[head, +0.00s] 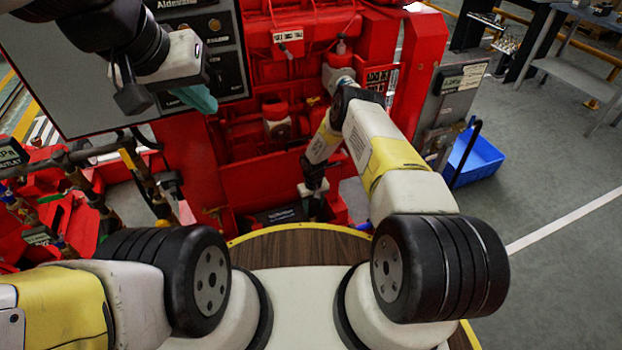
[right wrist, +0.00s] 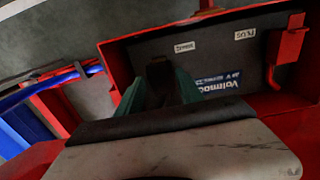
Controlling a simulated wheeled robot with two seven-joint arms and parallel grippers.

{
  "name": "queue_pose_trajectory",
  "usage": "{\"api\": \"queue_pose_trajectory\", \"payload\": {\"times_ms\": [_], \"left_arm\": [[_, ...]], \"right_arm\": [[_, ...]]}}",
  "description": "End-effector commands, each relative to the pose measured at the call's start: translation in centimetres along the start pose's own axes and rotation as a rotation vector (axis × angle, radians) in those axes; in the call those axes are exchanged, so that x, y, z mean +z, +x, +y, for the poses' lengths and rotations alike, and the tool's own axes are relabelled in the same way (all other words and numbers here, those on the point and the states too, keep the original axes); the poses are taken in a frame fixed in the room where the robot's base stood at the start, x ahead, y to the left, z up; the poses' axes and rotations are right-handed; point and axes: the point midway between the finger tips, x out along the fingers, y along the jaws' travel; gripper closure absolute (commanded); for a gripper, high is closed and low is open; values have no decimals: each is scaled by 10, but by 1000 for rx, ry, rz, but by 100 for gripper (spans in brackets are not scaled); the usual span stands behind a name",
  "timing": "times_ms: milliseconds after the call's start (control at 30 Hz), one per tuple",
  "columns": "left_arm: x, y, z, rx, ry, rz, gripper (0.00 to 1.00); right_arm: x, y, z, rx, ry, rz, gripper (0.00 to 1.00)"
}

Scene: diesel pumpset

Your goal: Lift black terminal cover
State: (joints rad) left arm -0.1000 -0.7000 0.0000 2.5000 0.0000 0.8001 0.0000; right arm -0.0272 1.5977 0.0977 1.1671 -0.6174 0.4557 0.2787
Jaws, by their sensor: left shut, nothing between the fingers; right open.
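A dark grey battery (right wrist: 215,50) with "MINUS" and "PLUS" labels and a blue "Voltmaster" label sits in a red tray; it also shows in the head view (head: 278,215). A black block (right wrist: 159,70), which looks like the terminal cover, stands near the "MINUS" label. My right gripper (right wrist: 160,92) is open, its teal fingers on either side of the black block in the picture; contact cannot be told. In the head view the right gripper (head: 314,190) points down at the battery. My left gripper (head: 203,99) is shut and empty before the control panel.
The tray's red walls (right wrist: 118,65) stand close around the battery. A red cable and clamp (right wrist: 287,48) are near the "PLUS" label. The red engine (head: 300,60) rises behind. A blue bin (head: 475,158) is on the floor at right. Pipes (head: 130,165) stand at left.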

Motion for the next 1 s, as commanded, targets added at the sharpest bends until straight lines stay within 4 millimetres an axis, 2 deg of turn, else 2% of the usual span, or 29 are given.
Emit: {"api": "queue_pose_trajectory", "payload": {"times_ms": [67, 267, 1000], "left_arm": [[0, 0, 0, 0, 0, 0, 100], [0, 0, 0, 0, 0, 0, 100], [0, 0, 0, 0, 0, 0, 100]], "right_arm": [[0, 0, 0, 0, 0, 0, 60], [0, 0, 0, 0, 0, 0, 100], [-8, -4, 0, 0, -1, 5, 100]]}}
